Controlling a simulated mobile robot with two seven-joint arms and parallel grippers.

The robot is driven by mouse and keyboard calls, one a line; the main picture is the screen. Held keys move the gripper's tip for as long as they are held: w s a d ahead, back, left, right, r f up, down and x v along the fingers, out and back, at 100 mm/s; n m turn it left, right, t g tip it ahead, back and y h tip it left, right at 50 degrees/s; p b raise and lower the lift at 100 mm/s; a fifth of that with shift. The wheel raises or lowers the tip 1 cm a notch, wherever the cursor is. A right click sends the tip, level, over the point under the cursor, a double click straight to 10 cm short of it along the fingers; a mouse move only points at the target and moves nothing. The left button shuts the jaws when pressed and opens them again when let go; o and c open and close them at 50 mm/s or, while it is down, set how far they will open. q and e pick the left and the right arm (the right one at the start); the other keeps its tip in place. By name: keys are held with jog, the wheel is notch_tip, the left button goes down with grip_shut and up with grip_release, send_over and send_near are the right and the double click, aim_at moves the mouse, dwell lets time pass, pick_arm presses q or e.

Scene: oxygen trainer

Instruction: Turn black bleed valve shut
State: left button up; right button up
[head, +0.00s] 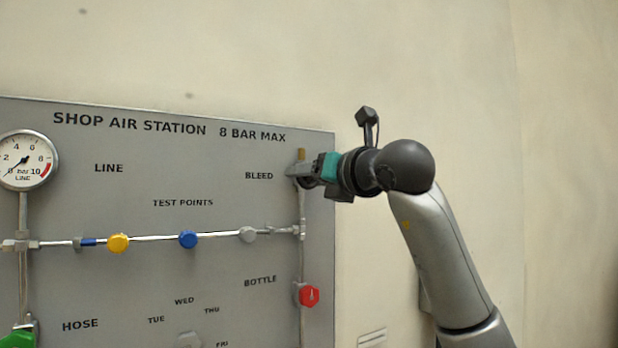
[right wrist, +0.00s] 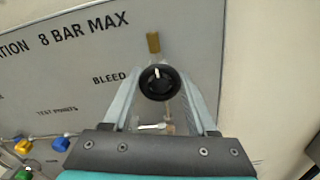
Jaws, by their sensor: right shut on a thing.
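The black bleed valve knob (right wrist: 160,84) is round, with a white mark near its top, and sits below a brass fitting (right wrist: 153,42) in the right wrist view. My right gripper (head: 297,172) is at the BLEED spot on the panel's right side, its fingers on either side of the knob and shut on it. In the head view the gripper hides the knob; the brass fitting (head: 301,154) shows just above the fingers. My left gripper is in neither view.
The grey panel (head: 230,180) carries a line gauge (head: 25,160), a yellow knob (head: 118,243), a blue knob (head: 188,239) and a grey knob (head: 248,235) along a pipe. A red knob (head: 309,296) is below the gripper.

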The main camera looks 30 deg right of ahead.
jog(key=shift+f, duration=0.1)
jog(key=o, duration=1.4)
jog(key=shift+c, duration=0.2)
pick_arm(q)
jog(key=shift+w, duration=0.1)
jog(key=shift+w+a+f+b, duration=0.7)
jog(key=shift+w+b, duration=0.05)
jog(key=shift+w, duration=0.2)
pick_arm(e)
jog(key=s, duration=1.5)
jog(key=shift+s, duration=0.15)
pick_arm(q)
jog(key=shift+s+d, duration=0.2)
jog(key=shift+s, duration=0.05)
